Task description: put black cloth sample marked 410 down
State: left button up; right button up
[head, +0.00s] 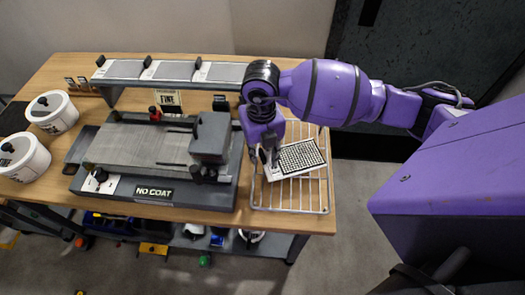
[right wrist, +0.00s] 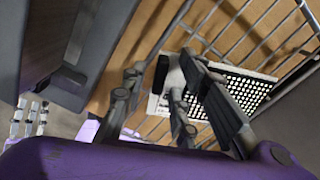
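A sample card with a black, white-dotted face and a white border (head: 302,157) is at the wire rack (head: 291,208), at the right end of the bench. It also shows in the right wrist view (right wrist: 245,92). No number is legible on it. My right gripper (head: 270,157) is at the card's left edge, coming down from above. In the right wrist view its fingertips (right wrist: 178,76) are close together with a pale piece of the sample between them. I cannot tell whether the card rests fully on the wires. My left gripper is not in view.
The flat grey machine marked NO COAT (head: 140,148) stands just left of the rack. Grey panels (head: 173,70) line a raised shelf at the back. The rack's front part is bare.

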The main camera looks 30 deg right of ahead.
notch_tip(320, 180, up, 12)
dwell(0.4)
dwell(0.3)
